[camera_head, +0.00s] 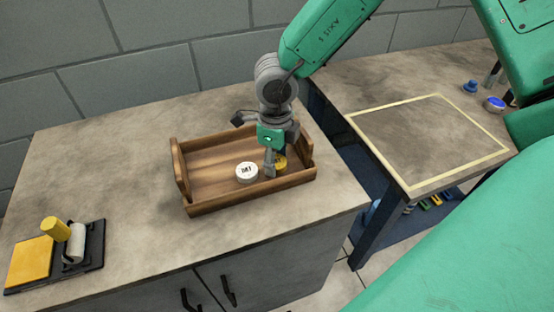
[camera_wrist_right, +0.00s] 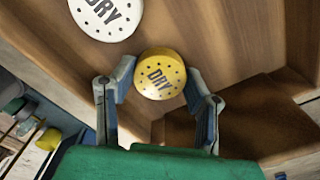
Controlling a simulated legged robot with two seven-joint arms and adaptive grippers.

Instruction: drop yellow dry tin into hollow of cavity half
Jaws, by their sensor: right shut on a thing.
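The yellow tin marked DRY (camera_wrist_right: 160,73) is in the wooden tray, between the two fingers of my right gripper (camera_wrist_right: 160,82). In the head view the yellow tin (camera_head: 281,163) shows partly behind a finger. My right gripper (camera_head: 274,166) points down into the tray's right part and is shut on this tin. I cannot tell whether the tin still touches the tray floor. I cannot make out a cavity half with a hollow in either view. My left gripper is not in view.
The wooden tray (camera_head: 235,201) stands on a grey worktop (camera_head: 110,135). A white DRY tin (camera_head: 246,172) lies left of the yellow one. A dark stand with a yellow block (camera_head: 30,262) is at front left. A pale-yellow-outlined area (camera_head: 425,140) on the right-hand table is empty. A gap separates the tables.

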